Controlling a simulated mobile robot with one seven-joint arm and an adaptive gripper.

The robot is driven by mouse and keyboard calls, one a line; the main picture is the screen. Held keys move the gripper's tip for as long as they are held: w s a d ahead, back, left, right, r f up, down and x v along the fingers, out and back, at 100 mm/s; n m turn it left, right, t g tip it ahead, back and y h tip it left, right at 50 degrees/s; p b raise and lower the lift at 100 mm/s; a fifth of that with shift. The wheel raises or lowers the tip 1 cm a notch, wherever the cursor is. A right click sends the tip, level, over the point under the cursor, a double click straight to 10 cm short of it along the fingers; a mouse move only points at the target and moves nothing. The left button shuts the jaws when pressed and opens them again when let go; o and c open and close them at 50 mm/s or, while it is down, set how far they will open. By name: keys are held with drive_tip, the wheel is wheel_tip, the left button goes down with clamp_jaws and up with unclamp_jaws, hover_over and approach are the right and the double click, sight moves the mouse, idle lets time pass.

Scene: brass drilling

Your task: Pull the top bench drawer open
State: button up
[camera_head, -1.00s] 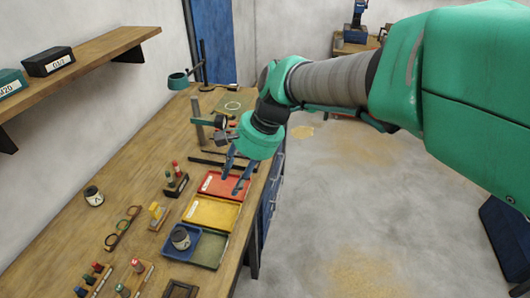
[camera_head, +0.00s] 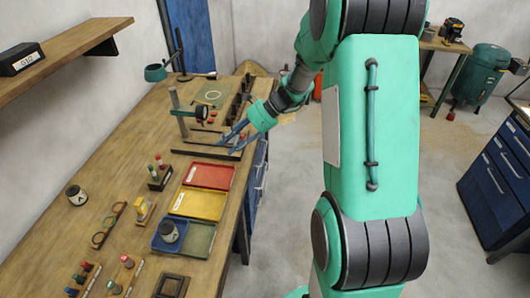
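The workbench (camera_head: 120,160) runs along the left wall. Its blue drawer fronts (camera_head: 257,185) show at a steep angle under the bench's right edge; they look closed, and I cannot clearly separate the top drawer from those below. My gripper (camera_head: 227,146) is open and empty, with two blue fingers apart. In the picture it overlaps the bench top near the right edge, just beyond the red tray (camera_head: 209,176). Its height above the bench is hard to judge. It is not touching the drawer fronts.
Yellow (camera_head: 199,205) and green (camera_head: 199,240) trays line the bench edge, beside a blue tray holding a jar (camera_head: 168,231). A post stand (camera_head: 180,113) is left of my gripper. Floor (camera_head: 290,200) right of the bench is clear. Another blue drawer cabinet (camera_head: 500,180) stands far right.

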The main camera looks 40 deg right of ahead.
drive_tip(key=w+d+f+m+t+p, duration=0.1)
drive_tip(key=w+d+f+m+t, duration=0.25)
drive_tip(key=d+f+m, duration=0.65)
drive_tip(key=w+d+f+m+t, duration=0.35)
drive_tip(key=d+f+m, duration=0.25)
drive_tip(key=d+f, duration=0.65)
drive_tip(key=s+d+f+m+t+h, duration=0.3)
drive_tip(key=d+f+m, duration=0.4)
drive_tip(key=d+f, duration=0.2)
drive_tip(key=shift+s+d+f, duration=0.2)
drive_tip(key=shift+s+d, duration=0.05)
drive_tip(key=shift+d, duration=0.65)
drive_tip(key=shift+w, duration=0.1)
drive_tip(key=b+x, duration=0.1)
drive_tip(key=x, duration=1.2)
drive_tip(key=shift+w+b, duration=0.4)
drive_tip(key=shift+c, duration=0.5)
clamp_jaws()
